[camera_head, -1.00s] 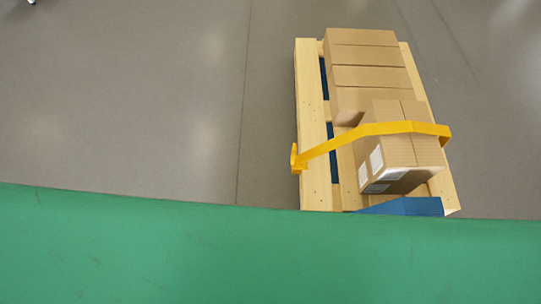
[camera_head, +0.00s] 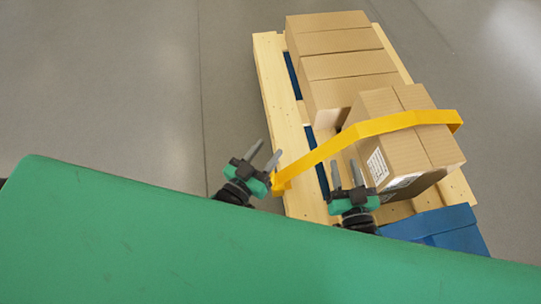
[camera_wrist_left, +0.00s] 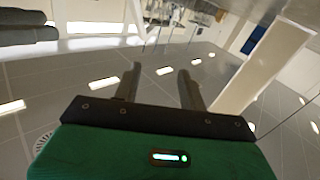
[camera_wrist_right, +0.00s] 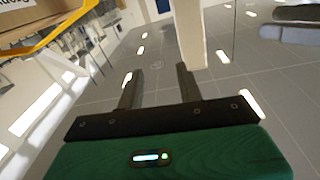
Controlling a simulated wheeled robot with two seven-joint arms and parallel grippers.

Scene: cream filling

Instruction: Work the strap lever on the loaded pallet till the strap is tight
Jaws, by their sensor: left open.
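The wooden pallet (camera_head: 268,85) carries cardboard boxes. The yellow strap (camera_head: 340,140) runs over the front box (camera_head: 425,150) to a yellow fitting (camera_head: 280,184) at the pallet's left edge. Whether this fitting is the lever, I cannot tell. The strap also shows at the upper left of the right wrist view (camera_wrist_right: 55,38). My left gripper (camera_head: 265,151) is open and empty, just left of the fitting; contact cannot be made out. My right gripper (camera_head: 345,165) is open and empty, right of the fitting, below the strap and left of the front box.
More cardboard boxes (camera_head: 345,66) stand on the pallet's far part. A blue object (camera_head: 455,235) is at its near right end. The grey floor (camera_head: 100,80) left of the pallet is clear.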

